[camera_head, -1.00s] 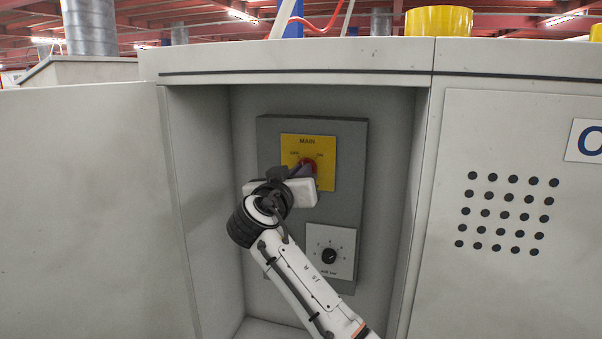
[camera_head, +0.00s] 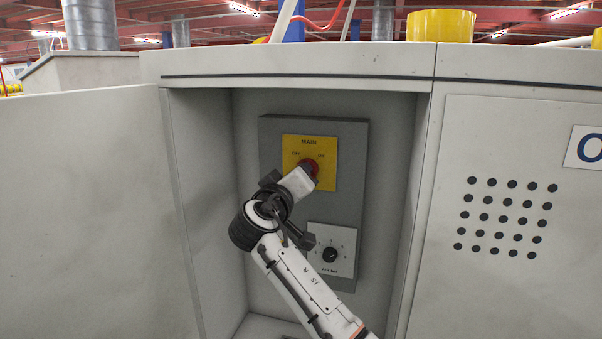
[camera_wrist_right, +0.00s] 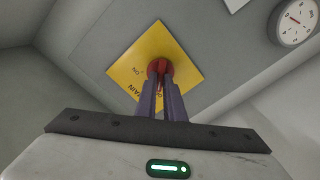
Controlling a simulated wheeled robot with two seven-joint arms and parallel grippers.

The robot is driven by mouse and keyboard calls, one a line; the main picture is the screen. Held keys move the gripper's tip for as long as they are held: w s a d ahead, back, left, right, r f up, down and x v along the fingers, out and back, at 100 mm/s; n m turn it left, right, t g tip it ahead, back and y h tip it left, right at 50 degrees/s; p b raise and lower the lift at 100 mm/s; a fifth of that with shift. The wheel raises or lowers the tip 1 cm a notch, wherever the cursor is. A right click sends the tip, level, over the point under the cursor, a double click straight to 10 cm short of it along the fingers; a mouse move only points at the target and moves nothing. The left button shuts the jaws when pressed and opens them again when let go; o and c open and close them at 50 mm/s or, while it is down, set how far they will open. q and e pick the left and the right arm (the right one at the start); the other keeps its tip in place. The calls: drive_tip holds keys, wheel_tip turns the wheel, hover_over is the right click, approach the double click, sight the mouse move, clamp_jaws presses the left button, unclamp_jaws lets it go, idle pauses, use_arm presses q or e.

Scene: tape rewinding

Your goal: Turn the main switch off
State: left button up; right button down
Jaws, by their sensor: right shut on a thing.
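The main switch is a red rotary knob (camera_head: 309,167) on a yellow plate (camera_head: 322,148) marked MAIN, with OFF at the upper left and ON at the upper right. The plate is on a grey panel inside the open cabinet. My right gripper (camera_wrist_right: 165,82) is at the knob, its two fingers shut on the red knob (camera_wrist_right: 159,67). In the wrist view the yellow plate (camera_wrist_right: 133,68) appears turned, and the gripper's body fills the bottom. In the head view the gripper body hides the fingers and part of the knob. My left gripper is in neither view.
A second black dial (camera_head: 330,254) on a white plate sits below on the same grey panel (camera_head: 350,205). The open cabinet door (camera_head: 80,200) stands at the left.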

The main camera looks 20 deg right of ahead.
drive_tip(key=shift+f, duration=0.15)
drive_tip(key=c, duration=1.9)
unclamp_jaws()
drive_tip(key=shift+o, duration=0.2)
drive_tip(key=b+v, duration=0.2)
drive_tip(key=v, duration=0.8)
drive_tip(key=shift+s+a, duration=0.15)
